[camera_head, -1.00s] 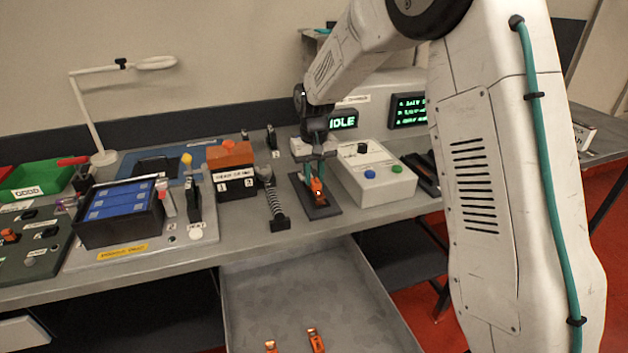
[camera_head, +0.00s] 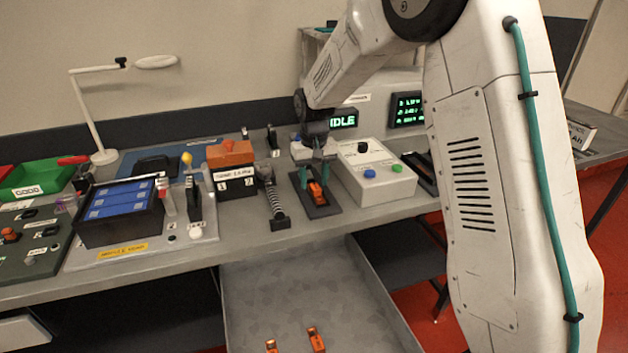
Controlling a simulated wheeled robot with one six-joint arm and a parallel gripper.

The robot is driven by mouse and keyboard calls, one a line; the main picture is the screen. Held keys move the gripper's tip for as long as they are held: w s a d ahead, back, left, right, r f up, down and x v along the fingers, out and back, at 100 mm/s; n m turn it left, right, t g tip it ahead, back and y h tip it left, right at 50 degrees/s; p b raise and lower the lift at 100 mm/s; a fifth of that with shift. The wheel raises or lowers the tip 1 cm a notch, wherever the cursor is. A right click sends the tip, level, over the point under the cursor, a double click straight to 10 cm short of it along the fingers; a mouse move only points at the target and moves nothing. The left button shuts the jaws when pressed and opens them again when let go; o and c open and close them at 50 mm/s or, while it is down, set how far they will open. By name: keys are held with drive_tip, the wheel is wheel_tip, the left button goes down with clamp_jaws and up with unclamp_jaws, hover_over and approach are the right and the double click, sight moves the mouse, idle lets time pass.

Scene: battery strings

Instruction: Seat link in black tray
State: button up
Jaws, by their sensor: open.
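An orange link (camera_head: 317,192) lies in the small black tray (camera_head: 322,213) on the bench, to the left of the white box with blue and green buttons. My gripper (camera_head: 313,182) is over the tray with its teal fingers apart, one to each side of the link. A gap shows between the fingers and the link. The gripper body hides the far end of the tray and part of the link.
An open grey drawer (camera_head: 290,285) below the bench holds two more orange links (camera_head: 317,340). A spring-like post (camera_head: 274,200) stands close left of the tray, and the button box (camera_head: 375,176) close right. A blue battery pack (camera_head: 122,203) sits further left.

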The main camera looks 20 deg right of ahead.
sight(314, 184)
wheel_tip(314, 184, up, 12)
drive_tip(key=shift+f, duration=0.15)
drive_tip(key=s+d+r, duration=0.1)
drive_tip(key=s+r, duration=0.3)
drive_tip(key=s, duration=0.6)
drive_tip(key=s+d+r, duration=0.1)
drive_tip(key=s+r, duration=0.3)
drive_tip(key=s, duration=0.6)
drive_tip(key=s+f, duration=0.2)
drive_tip(key=s, duration=0.8)
drive_tip(key=s+d+f+t, duration=0.1)
drive_tip(key=s, duration=0.9)
drive_tip(key=shift+s+f, duration=0.15)
drive_tip(key=shift+f, duration=0.25)
